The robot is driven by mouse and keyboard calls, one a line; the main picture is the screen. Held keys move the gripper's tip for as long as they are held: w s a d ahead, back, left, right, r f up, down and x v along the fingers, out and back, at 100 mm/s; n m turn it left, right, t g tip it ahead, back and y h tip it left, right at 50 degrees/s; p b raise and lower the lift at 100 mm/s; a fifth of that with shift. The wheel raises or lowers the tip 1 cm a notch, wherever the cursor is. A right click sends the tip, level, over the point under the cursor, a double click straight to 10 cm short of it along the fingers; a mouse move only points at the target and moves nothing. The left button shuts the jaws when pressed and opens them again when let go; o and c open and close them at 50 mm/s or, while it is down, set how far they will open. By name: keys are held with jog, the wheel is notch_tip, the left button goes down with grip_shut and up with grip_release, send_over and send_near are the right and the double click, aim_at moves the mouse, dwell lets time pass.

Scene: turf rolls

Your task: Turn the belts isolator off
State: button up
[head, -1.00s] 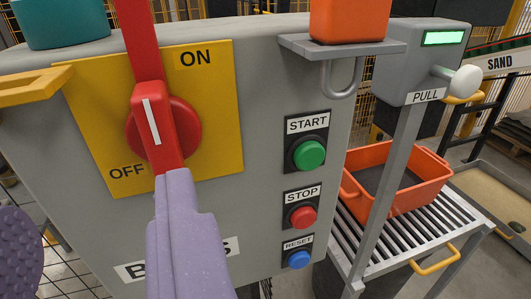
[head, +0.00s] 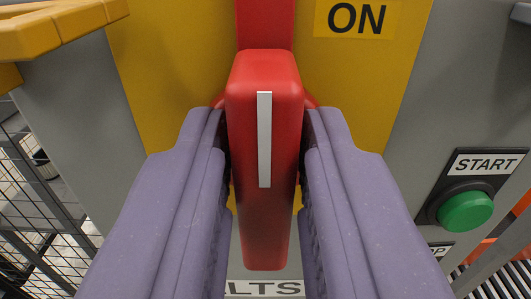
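The belts isolator's red handle (head: 264,225) stands upright in the middle of the head view, with a white stripe (head: 264,140) along its upper part. Its yellow plate (head: 380,60) is behind it, and the ON label (head: 356,18) shows at the upper right. The OFF label is hidden. My gripper (head: 264,130) has one purple finger on each side of the handle. The fingers are close to the handle's sides, with thin slivers of background showing beside it, so they look open around it. Firm contact is not visible.
A green START button (head: 465,211) is on the grey panel at the right, near the right finger. A yellow-orange bar (head: 60,25) juts in at the upper left. A red upright strip (head: 264,22) is above the handle. A partly hidden label (head: 264,289) is below.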

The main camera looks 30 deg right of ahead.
grip_shut()
jog(key=shift+r+n+p, duration=0.15)
jog(key=shift+n+p, duration=0.15)
jog(key=shift+p, duration=0.05)
jog(key=n+p, duration=0.2)
jog(key=shift+a+r+n, duration=0.15)
jog(key=shift+a+n, duration=0.05)
jog(key=shift+n, duration=0.2)
jog(key=shift+w+a+f+n+p, duration=0.15)
jog(key=shift+n+p, duration=1.05)
jog(key=shift+n, duration=1.2)
jog(key=shift+w+a+f+n+p, duration=0.1)
jog(key=shift+f+n+p, duration=0.2)
jog(key=shift+n+p, duration=1.55)
jog(key=shift+w+a+f+n+p, duration=0.15)
jog(key=shift+n+p, duration=0.45)
jog(key=shift+n, duration=2.35)
jog(key=shift+s, duration=0.1)
